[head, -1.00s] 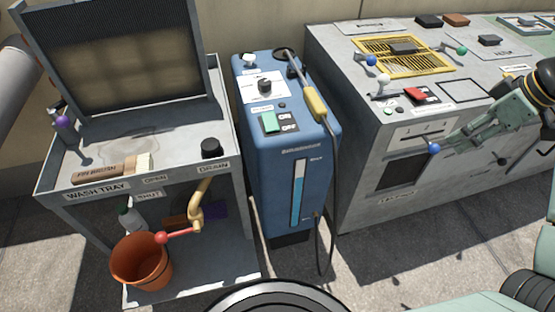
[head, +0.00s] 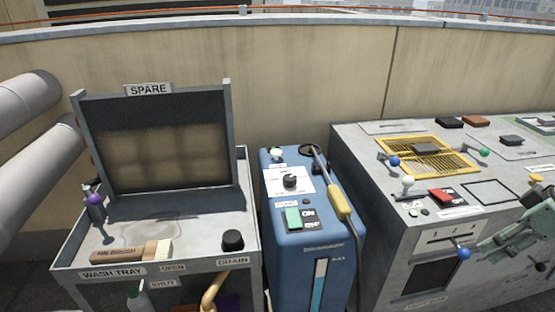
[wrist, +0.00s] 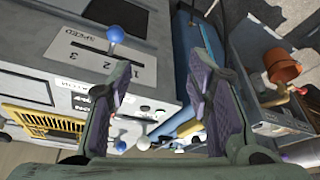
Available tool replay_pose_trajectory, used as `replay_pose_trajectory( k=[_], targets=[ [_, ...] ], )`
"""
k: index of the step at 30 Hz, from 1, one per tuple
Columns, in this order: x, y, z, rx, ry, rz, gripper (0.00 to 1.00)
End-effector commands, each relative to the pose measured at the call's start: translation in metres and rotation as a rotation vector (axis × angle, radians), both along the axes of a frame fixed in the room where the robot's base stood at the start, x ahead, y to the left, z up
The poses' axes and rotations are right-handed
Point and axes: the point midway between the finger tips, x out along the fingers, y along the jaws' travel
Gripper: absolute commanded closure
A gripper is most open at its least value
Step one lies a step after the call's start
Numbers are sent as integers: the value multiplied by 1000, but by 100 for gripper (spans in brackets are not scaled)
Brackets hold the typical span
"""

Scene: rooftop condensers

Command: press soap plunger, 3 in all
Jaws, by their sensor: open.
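A small grey dispenser with a purple top (head: 95,206), which looks like the soap plunger, stands upright at the left side of the wash tray (head: 200,264). It is far across the scene from my gripper, and I cannot make it out in the wrist view. My gripper (wrist: 165,65) is open with nothing between its fingers. In the head view my gripper (head: 485,247) is at the right edge, in front of the grey console. Its fingers there are partly cut off or hard to separate.
A blue machine (head: 290,255) with a yellow-handled wand stands between the wash tray and the grey console (head: 395,240). The console carries several ball-topped levers. A brush (head: 125,252) and black knob (head: 232,240) are on the tray. An upright SPARE panel (head: 150,150) rises behind it.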

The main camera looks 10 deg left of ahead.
Motion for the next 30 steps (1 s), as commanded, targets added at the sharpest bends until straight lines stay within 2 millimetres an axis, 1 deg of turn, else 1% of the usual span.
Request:
replay_pose_trajectory(
  k=[14, 17, 30],
  targets=[
    [0, 0, 0, 0, 0, 0, 54],
    [0, 0, 0, 0, 0, 0, 59],
    [0, 0, 0, 0, 0, 0, 88]
  ],
)
